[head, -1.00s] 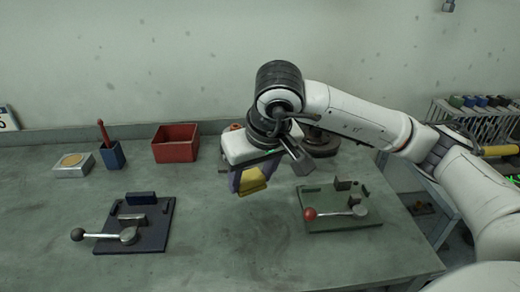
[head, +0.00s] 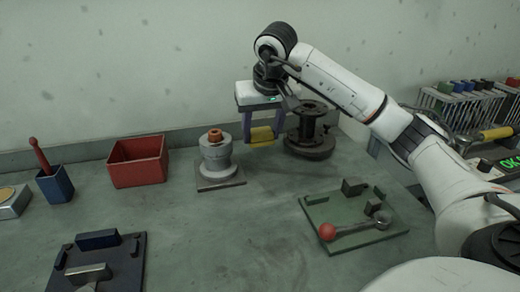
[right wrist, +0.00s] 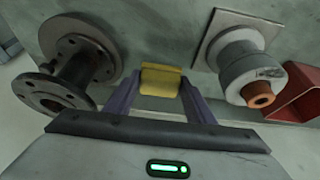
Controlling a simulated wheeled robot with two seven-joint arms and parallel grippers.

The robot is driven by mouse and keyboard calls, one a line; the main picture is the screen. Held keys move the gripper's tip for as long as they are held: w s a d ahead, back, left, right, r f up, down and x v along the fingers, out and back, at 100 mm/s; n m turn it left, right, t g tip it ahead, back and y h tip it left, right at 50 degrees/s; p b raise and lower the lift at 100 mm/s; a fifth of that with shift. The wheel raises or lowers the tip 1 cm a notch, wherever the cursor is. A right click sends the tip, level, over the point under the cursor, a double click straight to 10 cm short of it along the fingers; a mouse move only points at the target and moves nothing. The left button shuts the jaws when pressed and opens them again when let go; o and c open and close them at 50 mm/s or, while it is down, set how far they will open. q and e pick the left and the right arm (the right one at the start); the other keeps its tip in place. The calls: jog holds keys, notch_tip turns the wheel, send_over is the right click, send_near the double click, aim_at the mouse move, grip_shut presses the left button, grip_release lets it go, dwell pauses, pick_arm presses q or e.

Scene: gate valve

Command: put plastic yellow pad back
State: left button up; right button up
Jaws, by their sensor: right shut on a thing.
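The yellow plastic pad (head: 261,137) is between the fingers of my right gripper (head: 262,134), which is shut on it. The gripper holds it above the back of the bench, between a grey stepped fitting and a dark flanged spool. In the right wrist view the pad (right wrist: 160,80) sits between the two purple fingertips. Its lower side and any gap to the bench are hard to judge. My left gripper is in neither current view.
The grey fitting (head: 217,158) with an orange top stands left of the pad; the dark flanged spool (head: 309,130) stands right. A red bin (head: 138,163), blue cup (head: 56,185) and green fixture (head: 340,222) are around. A rack (head: 465,105) stands far right. The bench middle is clear.

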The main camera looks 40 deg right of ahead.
aim_at(262, 140)
notch_tip(262, 140, down, 4)
jog(key=shift+f+b, duration=0.1)
jog(key=shift+b, duration=0.2)
jog(key=o, duration=1)
jog(key=shift+f, duration=0.1)
